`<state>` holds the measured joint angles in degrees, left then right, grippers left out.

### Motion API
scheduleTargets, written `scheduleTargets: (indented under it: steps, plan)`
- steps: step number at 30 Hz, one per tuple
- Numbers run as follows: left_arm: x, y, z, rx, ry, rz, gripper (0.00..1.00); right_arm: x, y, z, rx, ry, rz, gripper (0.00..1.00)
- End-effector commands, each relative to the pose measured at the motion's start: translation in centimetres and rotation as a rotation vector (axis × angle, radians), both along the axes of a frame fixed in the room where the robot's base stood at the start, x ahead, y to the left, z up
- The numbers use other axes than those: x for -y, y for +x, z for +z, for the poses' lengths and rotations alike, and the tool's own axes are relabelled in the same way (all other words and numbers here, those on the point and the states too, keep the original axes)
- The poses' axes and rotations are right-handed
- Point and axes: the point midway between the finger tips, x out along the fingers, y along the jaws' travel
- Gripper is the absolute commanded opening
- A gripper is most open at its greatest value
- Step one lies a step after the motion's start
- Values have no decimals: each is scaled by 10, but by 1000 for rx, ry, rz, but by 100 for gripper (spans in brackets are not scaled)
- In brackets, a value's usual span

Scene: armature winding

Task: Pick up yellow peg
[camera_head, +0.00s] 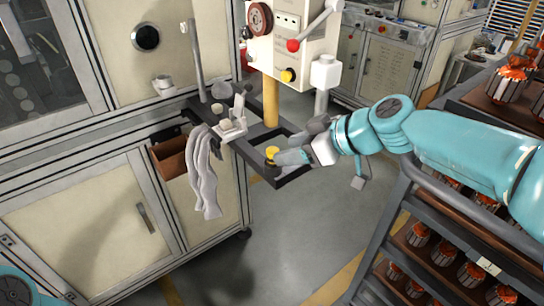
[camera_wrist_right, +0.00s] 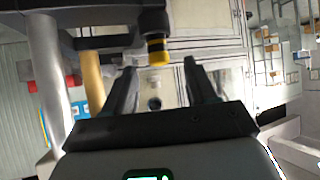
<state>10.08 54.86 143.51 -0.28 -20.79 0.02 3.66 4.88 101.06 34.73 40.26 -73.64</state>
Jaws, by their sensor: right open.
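The yellow peg (camera_head: 272,151) stands at the outer end of the dark shelf frame (camera_head: 294,175). In the right wrist view the yellow peg (camera_wrist_right: 158,55) shows a yellow end and a dark band, just beyond the fingertips and between their lines. My right gripper (camera_head: 283,158) reaches in from the right, with its fingers close beside the peg; whether they touch it I cannot tell. In the right wrist view my right gripper (camera_wrist_right: 160,68) has its two fingers apart with nothing held between them. My left gripper is out of view.
A yellow post (camera_head: 270,104) and a control box (camera_head: 291,40) stand behind the shelf. A white cloth (camera_head: 204,172) and a brown bin (camera_head: 169,157) hang at its left. A rack (camera_head: 402,215) with several armatures stands at right. Open floor lies below the shelf.

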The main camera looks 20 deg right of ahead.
Motion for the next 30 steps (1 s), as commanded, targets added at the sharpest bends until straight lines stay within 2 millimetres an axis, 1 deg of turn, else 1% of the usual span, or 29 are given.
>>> scheduleTargets:
  steps: [3,7,11,16,17,18,20,21,22,30]
  plan:
    - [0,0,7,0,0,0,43,-11,12,-13,-7,0,4,57]
    - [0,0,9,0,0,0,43,-21,24,-24,-4,0,2,57]
    - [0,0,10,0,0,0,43,-24,30,-28,-1,-1,0,57]
    - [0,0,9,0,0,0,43,-24,30,-28,-1,-1,0,57]
    - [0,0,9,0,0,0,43,-24,30,-28,-1,-1,0,50]
    - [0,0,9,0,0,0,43,-24,30,-28,-1,-1,0,37]
    - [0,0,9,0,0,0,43,-24,30,-28,-2,-1,-1,18]
    - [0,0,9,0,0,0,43,-24,30,-28,-2,-1,-1,5]
    - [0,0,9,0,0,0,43,-24,30,-28,-2,-1,-1,0]
    - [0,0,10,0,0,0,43,-24,30,-26,-1,-1,0,0]
